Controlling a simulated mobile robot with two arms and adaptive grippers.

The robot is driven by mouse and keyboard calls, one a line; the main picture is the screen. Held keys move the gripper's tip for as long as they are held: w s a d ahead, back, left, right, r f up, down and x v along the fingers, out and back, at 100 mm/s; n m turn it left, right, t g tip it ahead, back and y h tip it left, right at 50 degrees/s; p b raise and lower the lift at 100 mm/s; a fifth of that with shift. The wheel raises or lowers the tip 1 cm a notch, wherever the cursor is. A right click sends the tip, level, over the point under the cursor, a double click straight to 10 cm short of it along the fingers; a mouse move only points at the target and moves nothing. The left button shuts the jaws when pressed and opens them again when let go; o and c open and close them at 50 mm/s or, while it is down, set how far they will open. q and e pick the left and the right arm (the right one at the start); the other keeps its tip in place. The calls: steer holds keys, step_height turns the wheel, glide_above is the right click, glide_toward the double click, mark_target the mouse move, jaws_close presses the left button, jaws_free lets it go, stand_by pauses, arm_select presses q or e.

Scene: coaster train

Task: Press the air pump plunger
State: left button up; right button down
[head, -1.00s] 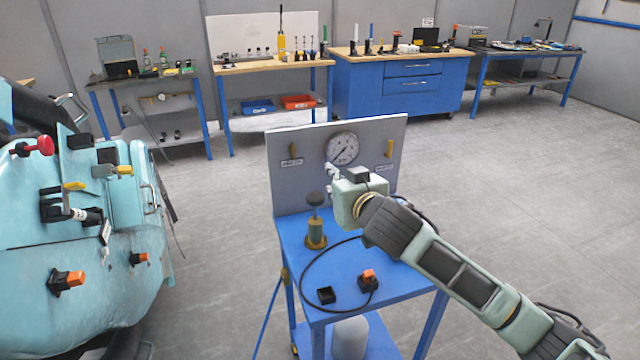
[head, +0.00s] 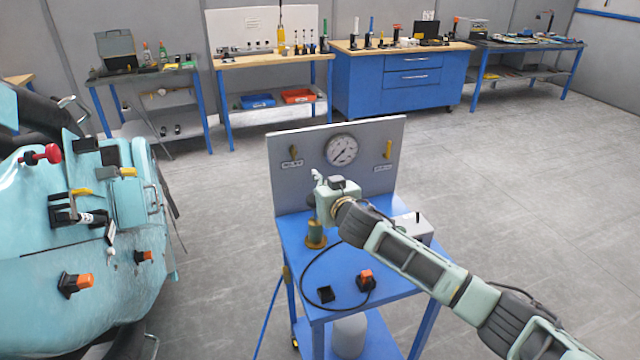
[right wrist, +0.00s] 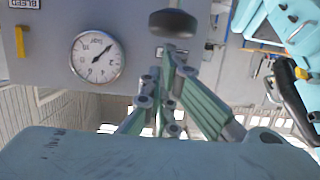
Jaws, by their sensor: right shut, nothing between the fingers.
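The air pump (head: 316,233) stands upright on the blue cart (head: 385,278), an olive-green cylinder with a brass-coloured base. Its plunger top is mostly hidden behind my right gripper in the head view. In the right wrist view the dark round plunger knob (right wrist: 173,23) shows just past my fingertips. My right gripper (head: 318,180) is over the pump, and its closed fingers also show in the wrist view (right wrist: 168,55). They hold nothing. I cannot tell whether they touch the knob. My left gripper is not in view.
A black hose (head: 303,277) and an orange-and-black connector (head: 366,278) lie on the cart. A teal machine (head: 130,265) stands at left. Workbenches line the far wall; floor between is clear.

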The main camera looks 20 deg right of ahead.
steer(key=shift+f, duration=0.15)
step_height(320, 180, down, 6)
steer(key=b, duration=0.4)
steer(key=shift+s+a+r, duration=0.1)
steer(key=shift+r, duration=0.1)
steer(key=shift+f, duration=0.25)
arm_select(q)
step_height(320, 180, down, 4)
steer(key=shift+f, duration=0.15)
arm_select(e)
step_height(320, 180, up, 5)
steer(key=p, duration=0.4)
arm_select(q)
steer(key=b, duration=0.1)
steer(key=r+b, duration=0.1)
steer(key=b, duration=0.1)
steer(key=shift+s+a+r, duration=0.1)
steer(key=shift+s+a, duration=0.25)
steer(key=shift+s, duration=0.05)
arm_select(e)
steer(key=v, duration=0.9)
steer(key=shift+s, duration=0.4)
